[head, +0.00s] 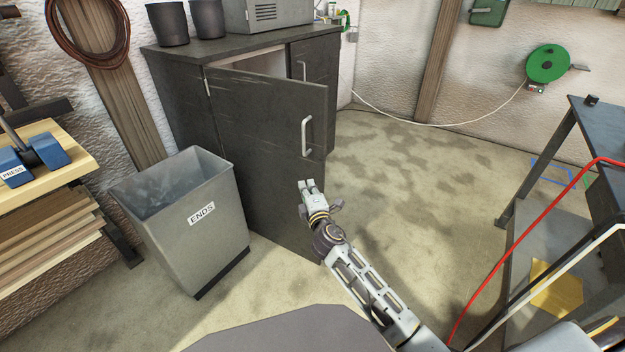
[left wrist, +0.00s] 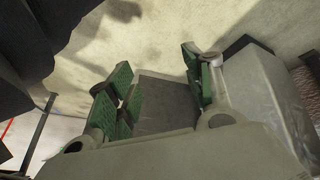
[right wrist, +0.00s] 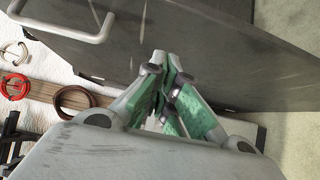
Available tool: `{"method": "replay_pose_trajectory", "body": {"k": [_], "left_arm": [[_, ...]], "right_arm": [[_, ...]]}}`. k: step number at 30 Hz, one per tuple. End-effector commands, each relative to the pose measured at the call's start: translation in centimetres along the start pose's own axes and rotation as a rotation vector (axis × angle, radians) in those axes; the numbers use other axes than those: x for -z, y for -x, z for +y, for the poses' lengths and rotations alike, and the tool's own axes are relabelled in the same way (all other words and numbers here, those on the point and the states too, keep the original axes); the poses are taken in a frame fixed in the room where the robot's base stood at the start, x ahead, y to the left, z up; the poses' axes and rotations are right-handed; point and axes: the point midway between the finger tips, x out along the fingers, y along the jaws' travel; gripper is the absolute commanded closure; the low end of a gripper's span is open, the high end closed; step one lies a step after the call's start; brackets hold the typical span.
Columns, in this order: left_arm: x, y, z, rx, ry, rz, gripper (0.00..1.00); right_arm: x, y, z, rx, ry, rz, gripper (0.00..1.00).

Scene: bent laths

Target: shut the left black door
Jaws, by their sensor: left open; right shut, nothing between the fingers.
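The left black door (head: 260,140) stands open, swung out from the dark cabinet, with its hinge side at left. Its pale bar handle (head: 307,136) is near the free edge. My right gripper (head: 312,188) is in front of the door's outer face, below the handle. In the right wrist view the shut, empty right gripper (right wrist: 170,68) has its tips close to the door (right wrist: 225,45); I cannot tell if they touch. The handle (right wrist: 65,30) shows at upper left there. My left gripper (left wrist: 160,90) is open, seen only in the left wrist view.
The right door (head: 318,68) looks shut. A grey bin marked ENDS (head: 195,235) stands left of the open door. A bench with wood (head: 45,215) is at far left, a dark table (head: 590,130) at right. The floor between door and table is largely clear.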

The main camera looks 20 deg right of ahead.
Motion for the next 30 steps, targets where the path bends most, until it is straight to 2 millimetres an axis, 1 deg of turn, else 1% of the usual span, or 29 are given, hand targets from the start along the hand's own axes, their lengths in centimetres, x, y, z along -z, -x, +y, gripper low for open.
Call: {"method": "replay_pose_trajectory", "body": {"k": [5,10,15,20,30], "left_arm": [[0.1,-0.4,0.1,-0.007,0.004,0.02,0.49],[0.0,-1.1,0.1,-0.015,0.01,0.038,0.49],[-1.0,-2.0,0.1,-0.02,0.018,0.036,0.49],[-1.5,-2.2,0.2,-0.023,0.022,0.033,0.49],[-0.9,-2.0,0.1,-0.022,0.02,0.045,0.49]], "right_arm": [[0.0,-1.5,0.1,-0.002,0.001,0.0,1.0],[-1.4,-2.8,0.0,-0.002,0.002,-0.002,1.0],[-2.4,-3.8,0.0,-0.001,0.001,-0.001,1.0],[-2.8,-4.2,0.0,0.0,0.0,-0.001,1.0],[-2.9,-4.2,0.1,-0.001,0.0,0.0,1.0]]}}
